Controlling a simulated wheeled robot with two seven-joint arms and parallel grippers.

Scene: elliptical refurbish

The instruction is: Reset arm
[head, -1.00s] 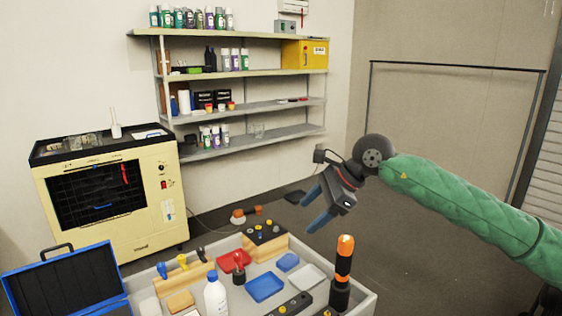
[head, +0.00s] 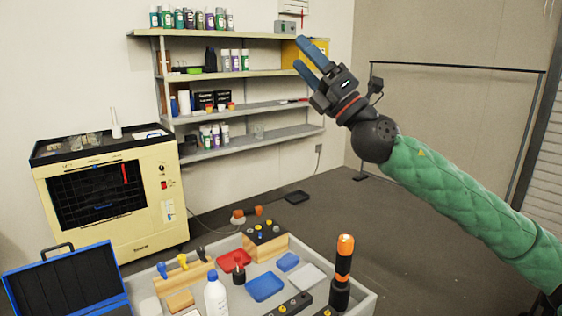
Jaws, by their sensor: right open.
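My right gripper (head: 308,58) is raised high in the head view, with its blue fingers pointing up and to the left. The fingers are apart and nothing is between them. It appears in front of the upper shelves and partly hides the yellow box (head: 291,54). My green-sleeved right arm comes in from the right edge. My left gripper is not in view.
A grey tray table (head: 365,300) below holds a white bottle (head: 215,296), a black-and-orange tool (head: 342,268), a blue tray (head: 265,287) and a red tray (head: 233,260). A cream machine (head: 150,222), shelving (head: 262,105) and an open blue case (head: 70,283) stand left.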

